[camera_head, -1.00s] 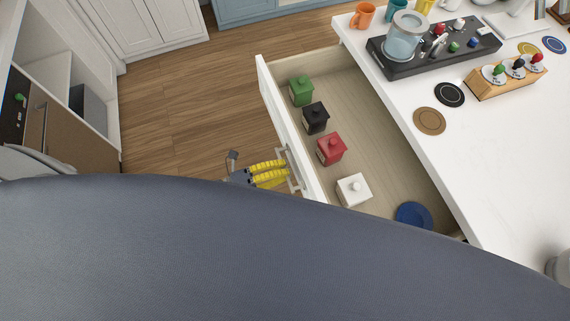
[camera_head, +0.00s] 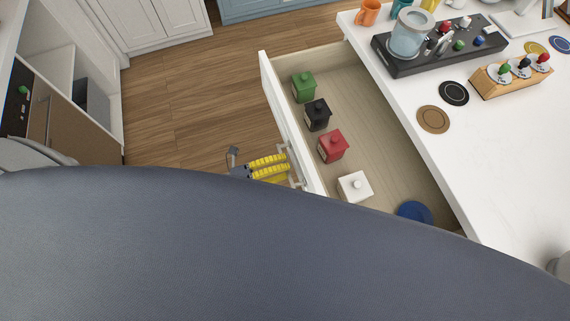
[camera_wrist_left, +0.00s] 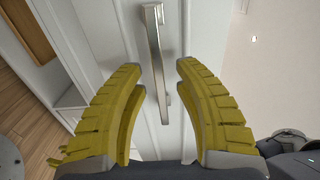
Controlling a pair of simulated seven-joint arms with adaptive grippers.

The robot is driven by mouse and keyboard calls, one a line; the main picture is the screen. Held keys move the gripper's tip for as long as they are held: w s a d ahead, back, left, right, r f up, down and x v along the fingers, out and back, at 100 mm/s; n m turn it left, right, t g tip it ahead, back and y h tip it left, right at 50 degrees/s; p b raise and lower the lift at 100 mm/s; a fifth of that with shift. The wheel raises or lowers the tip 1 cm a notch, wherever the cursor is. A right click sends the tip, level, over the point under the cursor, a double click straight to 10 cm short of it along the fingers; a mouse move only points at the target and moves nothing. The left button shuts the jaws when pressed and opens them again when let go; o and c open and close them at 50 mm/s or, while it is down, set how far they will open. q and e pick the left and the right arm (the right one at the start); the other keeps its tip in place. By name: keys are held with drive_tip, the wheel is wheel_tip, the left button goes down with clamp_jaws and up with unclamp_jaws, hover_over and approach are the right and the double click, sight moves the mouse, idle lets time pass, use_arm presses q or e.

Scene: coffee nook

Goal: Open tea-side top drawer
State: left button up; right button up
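The drawer (camera_head: 385,130) stands pulled well out from under the white counter. Its white front (camera_head: 280,110) faces left, and a metal bar handle (camera_head: 294,165) is on it. The handle also shows in the left wrist view (camera_wrist_left: 155,60). My left gripper (camera_head: 287,164), with yellow ridged fingers, is at the handle. In the left wrist view its fingers (camera_wrist_left: 160,75) are spread, with the bar between them and gaps on both sides. My right gripper is in neither view.
The drawer holds green (camera_head: 303,88), black (camera_head: 317,115), red (camera_head: 333,147) and white (camera_head: 355,187) canisters and a blue dish (camera_head: 415,212). The counter (camera_head: 480,150) carries a black coffee station (camera_head: 400,66) and a wooden pod rack (camera_head: 510,80). Wood floor (camera_head: 200,110) lies left, clear.

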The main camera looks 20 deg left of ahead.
use_arm(q)
drive_tip(key=v, duration=1.1)
drive_tip(key=shift+s+a, duration=0.2)
drive_tip(key=shift+a, duration=0.1)
